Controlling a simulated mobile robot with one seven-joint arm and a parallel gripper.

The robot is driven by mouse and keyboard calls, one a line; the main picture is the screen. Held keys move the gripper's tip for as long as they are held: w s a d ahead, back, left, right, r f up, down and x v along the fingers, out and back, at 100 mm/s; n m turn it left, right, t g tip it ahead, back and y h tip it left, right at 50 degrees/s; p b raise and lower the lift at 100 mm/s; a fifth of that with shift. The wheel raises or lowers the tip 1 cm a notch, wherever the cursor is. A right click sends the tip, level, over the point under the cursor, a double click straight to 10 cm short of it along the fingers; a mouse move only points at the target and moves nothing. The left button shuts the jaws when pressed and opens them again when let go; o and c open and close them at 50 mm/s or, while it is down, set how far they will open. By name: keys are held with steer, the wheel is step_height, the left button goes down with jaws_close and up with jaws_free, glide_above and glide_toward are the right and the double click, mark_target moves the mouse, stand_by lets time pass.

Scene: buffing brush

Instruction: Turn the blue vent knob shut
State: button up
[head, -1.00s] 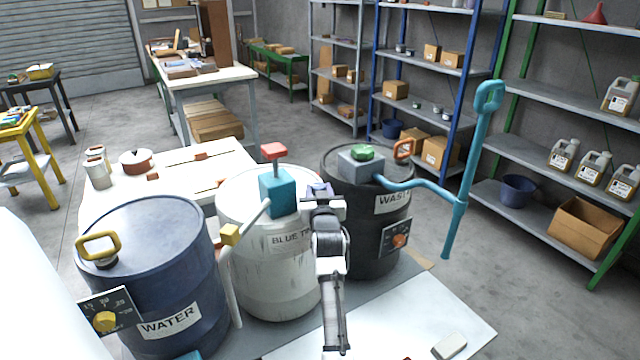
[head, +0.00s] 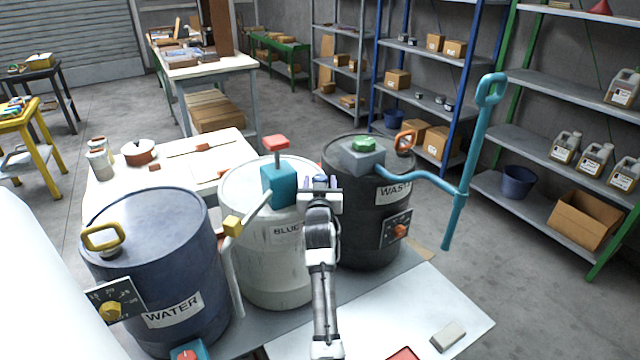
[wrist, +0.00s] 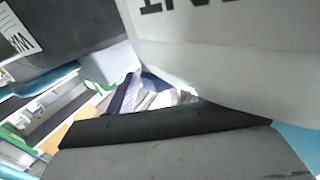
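I cannot make out a blue vent knob for certain. The white drum labelled BLUE (head: 268,262) stands between the other two drums; its right top edge is partly hidden behind my gripper. My gripper (head: 322,182) is at that edge. Two bluish-purple finger tips stand apart there, with nothing clearly between them. The wrist view shows the fingers (wrist: 142,92) beside the pale drum wall (wrist: 220,45), with a bright gap between them. A teal block (head: 281,186) with a red knob (head: 276,143) sits on this drum.
The blue WATER drum (head: 155,250) with a yellow handle (head: 102,236) is at left. A grey block (head: 447,336) lies on the white surface in front.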

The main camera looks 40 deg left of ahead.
steer(key=shift+o, duration=0.2)
steer(key=b+v, duration=0.3)
steer(key=v, duration=1)
steer(key=shift+s+d, duration=0.3)
